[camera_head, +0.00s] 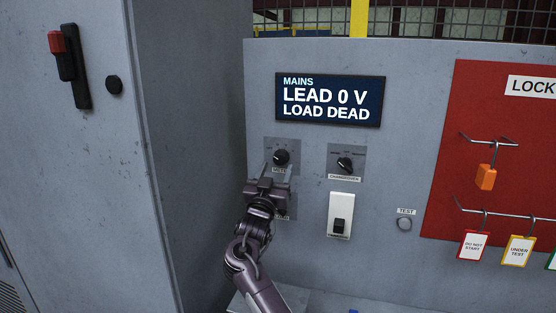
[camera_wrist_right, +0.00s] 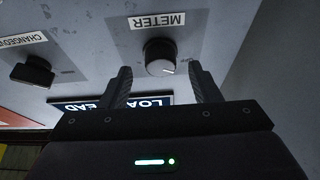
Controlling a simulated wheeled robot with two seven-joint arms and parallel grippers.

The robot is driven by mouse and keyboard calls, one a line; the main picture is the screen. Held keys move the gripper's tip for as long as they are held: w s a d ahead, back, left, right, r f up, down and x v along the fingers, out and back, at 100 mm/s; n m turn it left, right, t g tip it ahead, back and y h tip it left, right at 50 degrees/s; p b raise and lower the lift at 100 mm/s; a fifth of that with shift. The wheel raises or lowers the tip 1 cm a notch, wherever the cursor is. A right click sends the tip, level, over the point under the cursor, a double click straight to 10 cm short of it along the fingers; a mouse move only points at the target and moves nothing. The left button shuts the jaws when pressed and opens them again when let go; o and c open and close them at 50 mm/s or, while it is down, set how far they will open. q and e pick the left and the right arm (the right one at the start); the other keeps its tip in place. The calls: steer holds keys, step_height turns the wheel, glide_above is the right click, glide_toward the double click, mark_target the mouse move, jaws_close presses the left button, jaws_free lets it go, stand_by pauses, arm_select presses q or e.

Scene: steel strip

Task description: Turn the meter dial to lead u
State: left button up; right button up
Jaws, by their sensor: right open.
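The meter dial (camera_head: 281,158) is a round black knob on a grey plate at the upper left of the panel, below the display. In the right wrist view the meter dial (camera_wrist_right: 160,57) sits under an upside-down METER label, and its white pointer mark is near the OFF lettering. My right gripper (camera_head: 276,170) is open just below and in front of the dial. In the right wrist view my right gripper (camera_wrist_right: 164,78) has its fingers apart, one on each side of the dial, with no clear contact. The left gripper is not in view.
The display (camera_head: 330,99) reads MAINS, LEAD 0 V, LOAD DEAD. The changeover knob (camera_head: 345,165) is right of the dial, above a white switch plate (camera_head: 341,215). A test button (camera_head: 404,224) and a red lock board (camera_head: 480,110) are further right. A grey cabinet (camera_head: 75,180) stands left.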

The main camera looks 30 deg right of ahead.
mark_target(280, 158)
steer(key=shift+p+x, duration=0.4)
steer(key=shift+x, duration=0.95)
steer(key=c, duration=1)
steer(key=shift+w+f+m+b, duration=0.1)
steer(key=shift+f+m+b, duration=0.25)
steer(key=shift+b, duration=0.45)
steer(key=m+g+b, duration=0.1)
steer(key=m+b, duration=0.1)
steer(key=b, duration=0.1)
steer(key=m+g+h+b, duration=0.1)
steer(key=m+b, duration=0.1)
steer(key=b, duration=0.1)
steer(key=m+g+b, duration=0.1)
steer(key=m+b, duration=0.1)
steer(key=m, duration=0.1)
steer(key=shift+w+a+r+h+b, duration=0.1)
steer(key=shift+w+a+h+b, duration=0.15)
steer(key=shift+h+b, duration=0.15)
steer(key=shift+r+m+g+b, duration=0.25)
steer(key=shift+m+g+b, duration=0.8)
steer(key=shift+m, duration=0.6)
